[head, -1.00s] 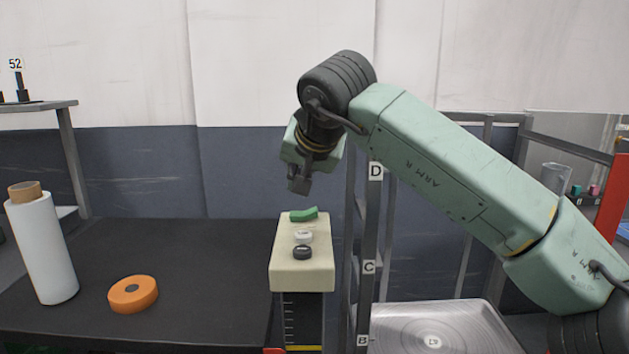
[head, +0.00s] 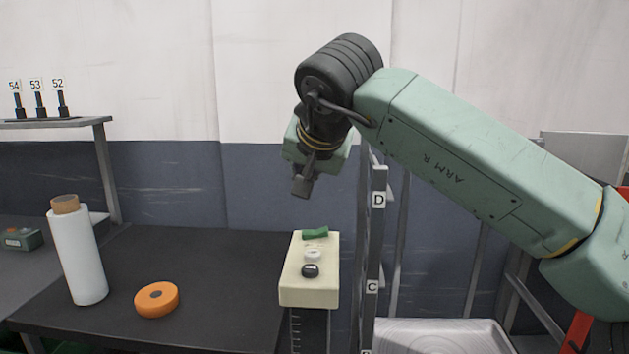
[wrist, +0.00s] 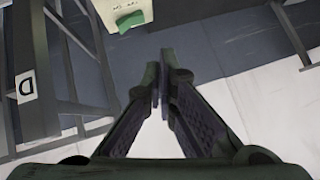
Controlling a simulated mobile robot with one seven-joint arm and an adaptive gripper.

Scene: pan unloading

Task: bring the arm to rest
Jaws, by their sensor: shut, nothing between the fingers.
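My gripper (head: 302,188) hangs below my bent wrist in the head view, above the cream control box. In the wrist view its two fingers (wrist: 163,98) meet at the tips with nothing between them, so it is shut and empty. My green arm reaches in from the right. The gripper is apart from everything around it.
The cream control box (head: 310,284) has a green switch (head: 315,233) and white and black buttons. A rack post (head: 377,240) and a metal tray (head: 435,338) stand right of it.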

